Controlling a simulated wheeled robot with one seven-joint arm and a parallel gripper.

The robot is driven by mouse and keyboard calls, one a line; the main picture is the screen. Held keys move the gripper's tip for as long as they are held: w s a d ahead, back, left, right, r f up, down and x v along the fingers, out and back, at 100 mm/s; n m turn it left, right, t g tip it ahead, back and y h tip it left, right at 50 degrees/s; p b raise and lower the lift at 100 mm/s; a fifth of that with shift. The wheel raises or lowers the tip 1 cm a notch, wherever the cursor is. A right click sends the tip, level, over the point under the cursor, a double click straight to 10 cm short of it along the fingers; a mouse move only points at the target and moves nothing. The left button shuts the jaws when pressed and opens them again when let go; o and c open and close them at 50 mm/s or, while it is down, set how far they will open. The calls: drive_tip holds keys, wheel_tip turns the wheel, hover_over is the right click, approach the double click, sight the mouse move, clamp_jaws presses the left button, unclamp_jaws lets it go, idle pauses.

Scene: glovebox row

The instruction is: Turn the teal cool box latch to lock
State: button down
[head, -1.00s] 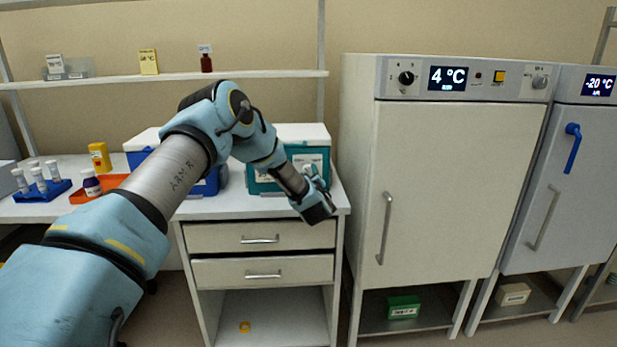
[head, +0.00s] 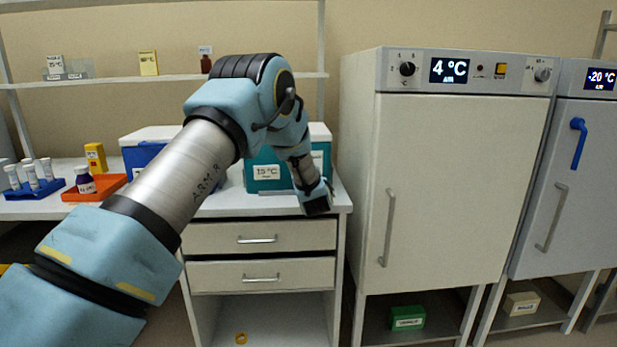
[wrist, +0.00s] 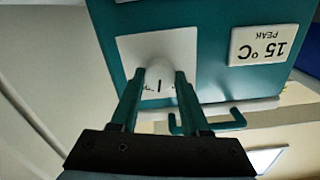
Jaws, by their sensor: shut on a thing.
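The teal cool box (head: 262,187) stands on the counter with a white lid and a "15 °C PEAK" label. In the wrist view its teal front (wrist: 212,82) appears upside down. A white latch knob (wrist: 159,72) with a short dark line sits on a white square plate (wrist: 132,50). My gripper (wrist: 160,78) is shut on the latch knob, one finger on each side. Parts of the knob and plate are hidden by the fingers. In the head view my gripper (head: 317,196) is at the box's right front, and the latch is hidden there.
A blue cool box (head: 135,158) stands left of the teal one, partly behind my arm. A teal hook-shaped handle (wrist: 208,122) shows near the fingers. The 4 °C cabinet (head: 450,180) stands close to the right. Drawers (head: 290,237) lie below the counter.

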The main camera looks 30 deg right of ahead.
drive_tip(key=m+b, duration=0.1)
drive_tip(key=m, duration=0.5)
drive_tip(key=shift+b, duration=0.35)
drive_tip(key=shift+m, duration=0.4)
drive_tip(key=shift+c, duration=1.9)
unclamp_jaws()
drive_tip(key=b+v, duration=0.2)
drive_tip(key=v, duration=0.8)
drive_tip(key=shift+s+a+b, duration=0.2)
drive_tip(key=shift+s+b, duration=0.15)
drive_tip(key=shift+b, duration=0.05)
